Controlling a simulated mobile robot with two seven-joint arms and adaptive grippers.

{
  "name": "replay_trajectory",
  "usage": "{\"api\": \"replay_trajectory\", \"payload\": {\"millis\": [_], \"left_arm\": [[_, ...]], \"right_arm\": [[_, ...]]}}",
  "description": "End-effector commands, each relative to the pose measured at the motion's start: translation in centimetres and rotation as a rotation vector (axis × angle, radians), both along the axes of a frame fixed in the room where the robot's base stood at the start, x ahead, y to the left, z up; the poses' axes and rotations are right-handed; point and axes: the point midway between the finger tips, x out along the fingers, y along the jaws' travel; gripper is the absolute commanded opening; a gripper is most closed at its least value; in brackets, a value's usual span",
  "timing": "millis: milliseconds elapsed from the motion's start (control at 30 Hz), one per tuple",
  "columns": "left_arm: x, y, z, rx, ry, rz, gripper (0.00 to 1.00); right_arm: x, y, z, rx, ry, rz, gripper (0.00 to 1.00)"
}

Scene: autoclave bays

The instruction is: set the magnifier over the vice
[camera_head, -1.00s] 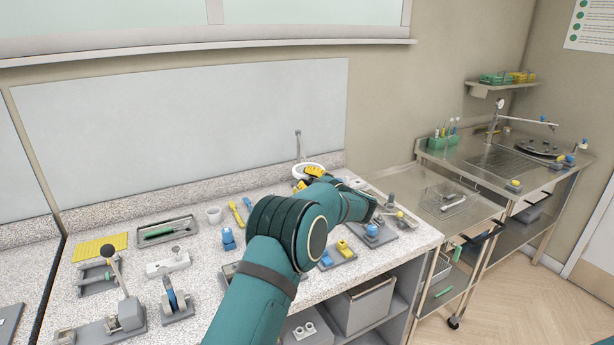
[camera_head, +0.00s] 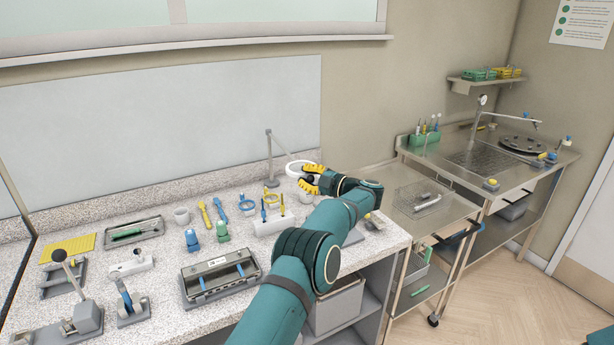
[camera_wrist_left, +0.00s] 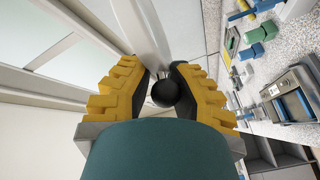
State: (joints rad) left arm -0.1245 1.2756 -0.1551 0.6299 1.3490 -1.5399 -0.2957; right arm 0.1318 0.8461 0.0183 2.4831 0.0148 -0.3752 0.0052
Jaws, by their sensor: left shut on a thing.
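The magnifier is a white ring (camera_head: 301,168) on a thin grey jointed arm, with its post (camera_head: 268,155) standing at the back of the bench. My left gripper (camera_head: 312,181) is at the ring's near right edge, with its yellow fingers shut on the black ball-shaped knob. In the left wrist view the knob (camera_wrist_left: 164,93) sits between the fingers, with a pale part of the magnifier above it. I cannot pick out the vice with certainty; my left arm covers part of the bench's right end, where a grey item (camera_head: 375,220) shows. My right gripper is out of view.
Bare bench lies along the back wall.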

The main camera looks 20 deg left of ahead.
Motion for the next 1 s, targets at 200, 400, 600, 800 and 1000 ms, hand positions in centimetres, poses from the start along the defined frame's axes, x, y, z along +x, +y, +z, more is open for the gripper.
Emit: {"api": "replay_trajectory", "payload": {"millis": [200, 400, 600, 800, 1000], "left_arm": [[0.09, 0.04, -1.06, -0.009, 0.017, 0.017, 0.0], [0.1, 0.04, -1.11, -0.009, 0.018, 0.021, 0.0], [0.09, 0.03, -1.14, -0.009, 0.019, 0.021, 0.0], [0.1, 0.04, -1.07, -0.008, 0.018, 0.022, 0.53], [0.1, 0.05, -0.63, -0.004, 0.01, 0.022, 0.53]], "right_arm": [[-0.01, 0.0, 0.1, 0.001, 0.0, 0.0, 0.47], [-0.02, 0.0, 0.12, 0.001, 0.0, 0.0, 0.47], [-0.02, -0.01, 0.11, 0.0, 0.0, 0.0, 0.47], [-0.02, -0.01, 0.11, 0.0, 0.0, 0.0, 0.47], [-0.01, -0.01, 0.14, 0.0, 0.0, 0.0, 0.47]]}}
